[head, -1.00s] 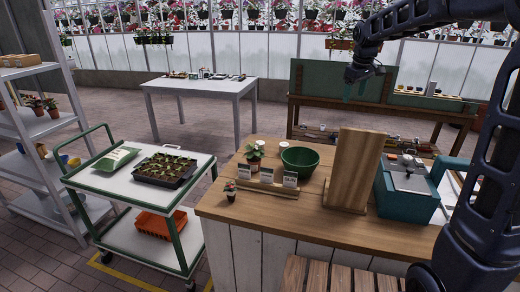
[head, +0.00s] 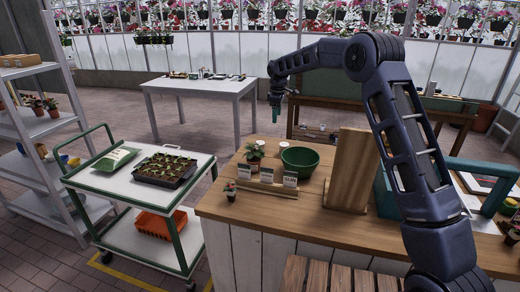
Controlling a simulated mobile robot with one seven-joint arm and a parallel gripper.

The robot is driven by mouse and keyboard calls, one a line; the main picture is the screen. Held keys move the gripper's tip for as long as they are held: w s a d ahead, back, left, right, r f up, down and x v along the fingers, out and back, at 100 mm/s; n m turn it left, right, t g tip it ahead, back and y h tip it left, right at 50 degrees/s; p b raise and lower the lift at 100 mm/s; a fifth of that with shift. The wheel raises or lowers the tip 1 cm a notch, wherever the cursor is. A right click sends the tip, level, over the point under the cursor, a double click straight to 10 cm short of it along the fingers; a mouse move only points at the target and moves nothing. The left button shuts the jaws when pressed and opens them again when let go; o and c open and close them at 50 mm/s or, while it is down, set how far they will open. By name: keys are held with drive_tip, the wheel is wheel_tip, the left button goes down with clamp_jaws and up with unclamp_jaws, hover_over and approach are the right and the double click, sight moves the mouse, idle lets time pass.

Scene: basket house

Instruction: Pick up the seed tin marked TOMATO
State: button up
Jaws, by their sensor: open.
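I cannot make out a tin marked TOMATO; no lettering is legible at this size. Three white label cards, the left card (head: 244,171), the middle card (head: 267,175) and the right card (head: 290,179), stand in a wooden holder (head: 262,187) on the wooden counter. A small white cylinder (head: 260,145) stands behind the potted plant (head: 254,158); I cannot tell whether it is a tin. My gripper (head: 275,113) hangs above and behind the green bowl (head: 299,160), with teal fingers pointing down. It is open, with nothing seen in it.
An upright wooden board (head: 351,170) stands right of the bowl, with a teal box-like thing (head: 384,190) partly hidden by my arm. A tiny potted plant (head: 231,190) is at the counter's front left. A cart (head: 110,186) with a seedling tray (head: 165,169) stands left.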

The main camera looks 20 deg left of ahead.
drive_tip(key=n, duration=0.2)
hover_over(260, 143)
drive_tip(key=f, duration=0.7)
drive_tip(key=shift+w+a+f, duration=0.1)
drive_tip(key=shift+w, duration=0.25)
wheel_tip(260, 143, down, 5)
drive_tip(key=shift+f, duration=0.15)
drive_tip(key=shift+s+f, duration=0.2)
drive_tip(key=shift+f, duration=2.55)
drive_tip(key=c, duration=1.1)
drive_tip(key=shift+r, duration=0.1)
